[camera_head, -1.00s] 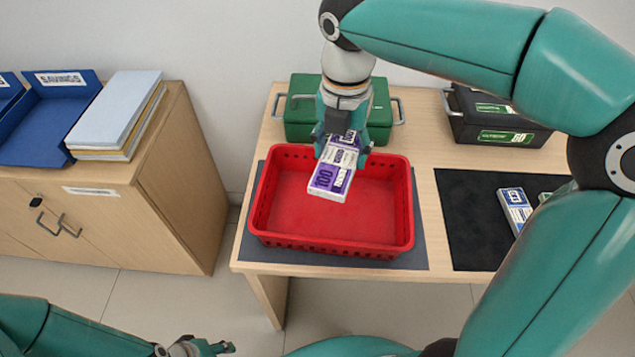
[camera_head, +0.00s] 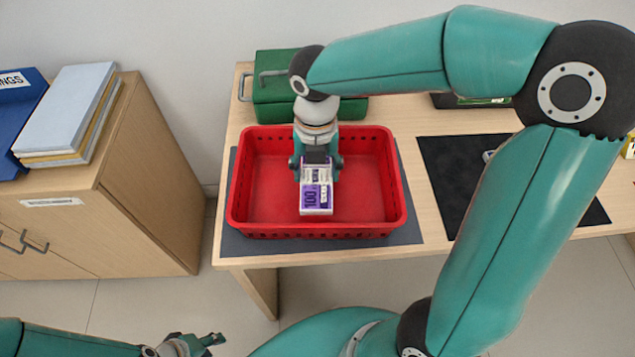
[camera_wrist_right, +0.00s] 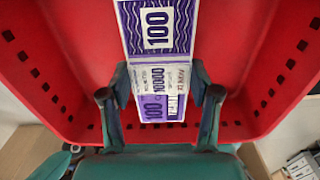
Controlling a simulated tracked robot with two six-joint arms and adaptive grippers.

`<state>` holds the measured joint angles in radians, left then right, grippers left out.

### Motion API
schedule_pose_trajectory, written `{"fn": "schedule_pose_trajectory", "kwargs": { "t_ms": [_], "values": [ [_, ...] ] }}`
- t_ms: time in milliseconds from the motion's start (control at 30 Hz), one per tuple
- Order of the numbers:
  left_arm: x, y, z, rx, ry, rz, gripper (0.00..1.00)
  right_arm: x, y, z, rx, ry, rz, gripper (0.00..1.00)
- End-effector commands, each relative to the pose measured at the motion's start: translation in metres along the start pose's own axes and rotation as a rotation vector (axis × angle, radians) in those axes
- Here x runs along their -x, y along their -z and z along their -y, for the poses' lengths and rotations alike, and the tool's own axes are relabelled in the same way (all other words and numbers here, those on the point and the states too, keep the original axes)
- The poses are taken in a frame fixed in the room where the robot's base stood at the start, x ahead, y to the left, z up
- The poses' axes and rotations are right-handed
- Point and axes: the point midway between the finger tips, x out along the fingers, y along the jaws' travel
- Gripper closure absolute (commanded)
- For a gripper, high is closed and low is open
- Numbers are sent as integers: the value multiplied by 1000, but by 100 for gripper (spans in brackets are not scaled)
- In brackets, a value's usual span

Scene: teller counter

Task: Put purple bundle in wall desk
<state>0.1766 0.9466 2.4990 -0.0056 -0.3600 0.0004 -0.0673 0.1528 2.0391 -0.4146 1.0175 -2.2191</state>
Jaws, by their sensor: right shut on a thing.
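A purple-and-white bundle (camera_head: 316,200) marked 100 is held by my right gripper (camera_head: 316,172) over the red basket (camera_head: 245,150). In the right wrist view the bundle (camera_wrist_right: 160,28) lies between the two fingers of the gripper (camera_wrist_right: 163,95), with the red basket (camera_wrist_right: 75,55) around it. I cannot tell whether the bundle touches the basket floor. The basket stands on a grey mat on the wooden desk (camera_head: 265,260) by the wall. My left gripper (camera_head: 200,343) is low at the bottom left, away from the desk; its finger opening is unclear.
A green box (camera_head: 275,80) stands behind the basket, partly hidden by my right arm. A black mat (camera_head: 450,165) lies to the right. A wooden cabinet (camera_head: 150,180) with folders (camera_head: 65,110) stands at the left, with a floor gap before the desk.

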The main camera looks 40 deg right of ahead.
Motion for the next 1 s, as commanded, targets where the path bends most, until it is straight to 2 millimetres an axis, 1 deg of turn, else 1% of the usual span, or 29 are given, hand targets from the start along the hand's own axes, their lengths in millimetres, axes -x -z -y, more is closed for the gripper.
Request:
{"fn": "schedule_pose_trajectory", "kwargs": {
  "t_ms": [133,300,400,767,800,933,1000],
  "values": [
    [-2,0,1,0,0,0,60,-10,0,0,0,0,-1,75],
    [-8,0,3,0,0,0,60,-35,0,0,1,2,-2,75],
    [-9,0,3,0,0,0,60,-44,0,0,0,0,-1,75],
    [-10,0,4,0,0,0,60,-48,0,-1,1,-1,0,75],
    [-11,0,4,0,0,0,60,-48,0,-1,2,-1,0,37],
    [-10,0,4,0,0,0,60,-48,0,-1,2,-1,0,15],
    [-10,0,4,0,0,0,60,-48,0,-1,2,-1,0,13]
  ]
}}
